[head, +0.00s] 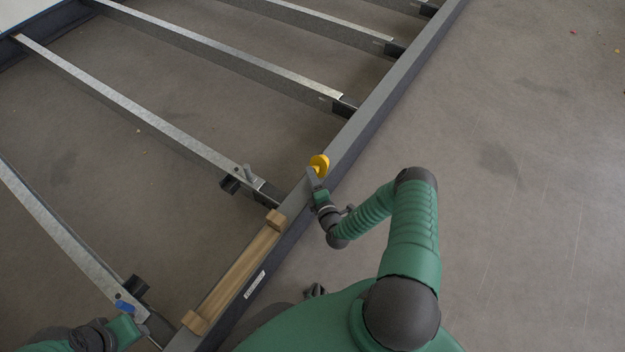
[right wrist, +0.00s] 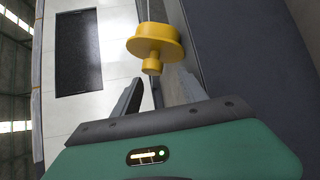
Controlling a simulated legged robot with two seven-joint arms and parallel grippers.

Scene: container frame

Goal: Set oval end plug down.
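The oval end plug (head: 319,162) is yellow and appears to rest on the grey side rail (head: 372,112). In the right wrist view, the plug (right wrist: 155,42) shows an oval flange with a short round stem pointing toward my right gripper (right wrist: 157,88). The two fingers there are apart, and the stem lies just beyond their tips with visible gaps. In the head view my right gripper (head: 314,178) is right beside the plug. My left gripper (head: 128,312) is at the bottom left by a small blue piece (head: 123,305); its fingers do not show clearly.
A wooden holder (head: 242,272) with end blocks lies along the rail. Several metal crossbeams (head: 130,103) run left from the rail, with open gaps between them. A grey peg (head: 248,172) stands by one crossbeam end. The floor (head: 530,200) right of the rail is clear.

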